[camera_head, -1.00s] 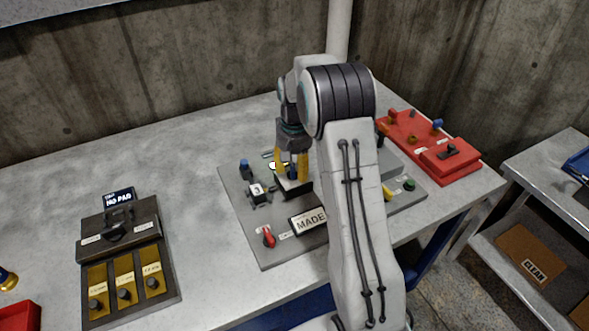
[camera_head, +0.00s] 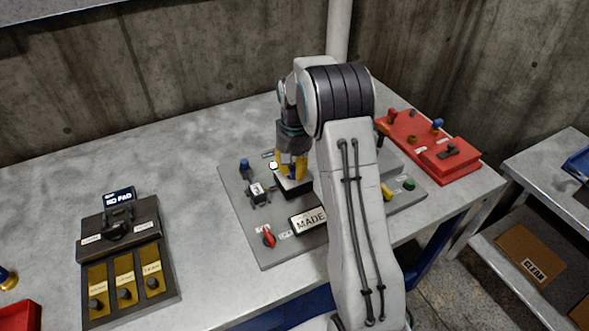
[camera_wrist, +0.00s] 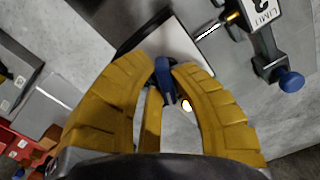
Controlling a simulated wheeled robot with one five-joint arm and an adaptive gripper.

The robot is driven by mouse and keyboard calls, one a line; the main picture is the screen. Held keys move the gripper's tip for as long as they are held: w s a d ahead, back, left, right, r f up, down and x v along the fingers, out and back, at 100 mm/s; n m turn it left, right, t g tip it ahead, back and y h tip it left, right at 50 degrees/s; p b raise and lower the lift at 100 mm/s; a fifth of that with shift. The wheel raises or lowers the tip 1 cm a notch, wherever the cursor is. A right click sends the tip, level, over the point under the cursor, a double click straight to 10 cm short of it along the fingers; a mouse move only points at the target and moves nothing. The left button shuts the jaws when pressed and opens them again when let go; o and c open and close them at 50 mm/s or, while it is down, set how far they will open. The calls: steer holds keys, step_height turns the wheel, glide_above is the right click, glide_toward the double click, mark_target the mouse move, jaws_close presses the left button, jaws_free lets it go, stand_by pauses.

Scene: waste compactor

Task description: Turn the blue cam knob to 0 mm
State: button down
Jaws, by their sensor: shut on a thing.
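My gripper (camera_head: 292,174) points down over the block (camera_head: 283,188) with a pale top on the grey panel (camera_head: 234,207). The fingers mostly hide this knob in the head view. A second blue knob (camera_head: 244,164) stands at the panel's left edge and also shows in the wrist view (camera_wrist: 291,81), beside the block labelled LIMIT (camera_wrist: 263,13). I cannot read any scale at the held knob.
A red lever (camera_head: 268,238) and a MADE sign (camera_head: 309,221) are at the panel's front. A dark box with a small display (camera_head: 119,197) stands left; a red panel (camera_head: 402,126) is at the back right. The table's left middle is clear. My arm hides the panel's centre.

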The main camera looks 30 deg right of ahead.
mark_target(292, 169)
stand_by(0.4)
steer(key=m, duration=0.6)
steer(key=shift+a+m+b, duration=0.2)
steer(key=shift+m+b, duration=0.1)
steer(key=shift+b, duration=0.05)
steer(key=m, duration=0.6)
steer(key=shift+a, duration=0.15)
steer(key=shift+m, duration=0.4)
steer(key=c, duration=1.1)
jaws_free()
step_height(292, 169, up, 12)
